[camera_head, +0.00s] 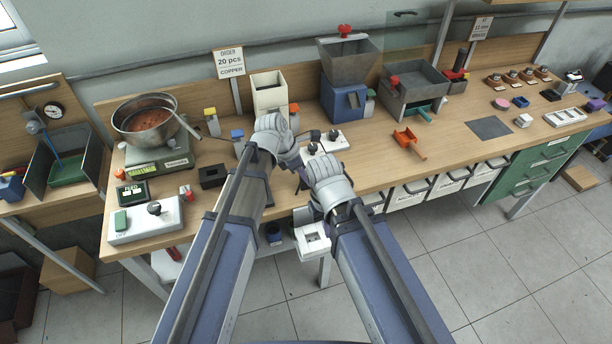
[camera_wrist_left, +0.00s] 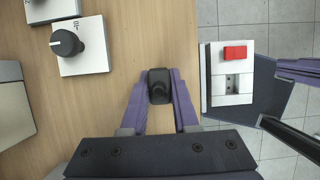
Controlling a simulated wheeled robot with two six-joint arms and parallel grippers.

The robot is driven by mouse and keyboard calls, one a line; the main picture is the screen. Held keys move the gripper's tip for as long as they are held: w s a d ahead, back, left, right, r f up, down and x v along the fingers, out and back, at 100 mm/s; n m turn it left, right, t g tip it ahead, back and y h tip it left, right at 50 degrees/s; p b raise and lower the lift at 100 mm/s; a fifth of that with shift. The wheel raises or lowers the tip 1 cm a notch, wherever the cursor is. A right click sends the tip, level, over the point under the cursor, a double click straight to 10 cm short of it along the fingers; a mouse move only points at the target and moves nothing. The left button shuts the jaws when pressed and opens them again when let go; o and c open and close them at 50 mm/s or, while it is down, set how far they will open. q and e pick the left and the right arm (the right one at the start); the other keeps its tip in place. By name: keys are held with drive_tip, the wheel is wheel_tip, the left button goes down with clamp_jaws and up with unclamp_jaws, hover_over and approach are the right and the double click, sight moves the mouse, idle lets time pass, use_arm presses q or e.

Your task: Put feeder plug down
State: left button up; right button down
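The black feeder plug (camera_wrist_left: 160,86) sits between the purple fingers of my left gripper (camera_wrist_left: 161,80) in the left wrist view, with a finger against each side. It is over the wooden bench top near its front edge; I cannot tell whether it touches the wood. In the head view my left gripper (camera_head: 303,184) is small and partly hidden. A white socket box (camera_wrist_left: 231,73) with a red switch is beyond the bench edge, apart from the plug; it also shows in the head view (camera_head: 312,241). Purple parts of my right gripper (camera_wrist_left: 300,70) show beside that box, their opening unclear.
A white box with a black knob (camera_wrist_left: 83,45) stands on the bench close to my left gripper. The grey-and-blue hopper (camera_head: 346,85) and the white bin (camera_head: 269,92) are behind. An orange part (camera_head: 409,142) lies to the right. Bare wood surrounds the plug.

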use_arm(q)
drive_tip(key=o, duration=0.4)
drive_tip(key=shift+o, duration=0.2)
drive_tip(key=shift+r, duration=0.1)
use_arm(e)
drive_tip(key=shift+r, duration=0.15)
use_arm(q)
drive_tip(key=shift+a+r+p, duration=0.1)
drive_tip(key=shift+r+p, duration=0.4)
drive_tip(key=shift+p, duration=0.1)
drive_tip(key=p+v, duration=1)
drive_tip(key=v, duration=0.1)
use_arm(e)
wheel_tip(320, 180, up, 11)
